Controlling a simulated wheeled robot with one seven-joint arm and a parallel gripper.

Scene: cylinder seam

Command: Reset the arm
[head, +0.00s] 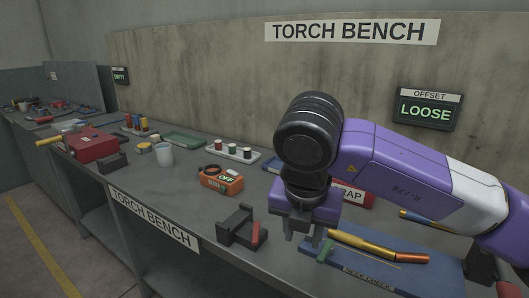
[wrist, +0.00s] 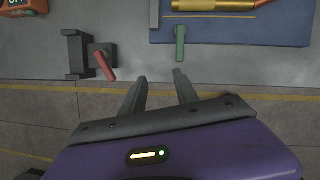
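My purple arm reaches in from the right in the head view. My gripper (head: 304,233) points down near the front of the bench, between a dark clamp with a red handle (head: 241,227) and a blue mat (head: 372,256). In the wrist view my gripper (wrist: 161,86) shows two grey fingers spread apart, with nothing between them. The fingers appear over the bench's front edge, with floor behind them.
A brass torch (head: 375,244) and a green-handled piece (head: 325,251) lie on the blue mat. A wall display (head: 425,111) reads LOOSE.

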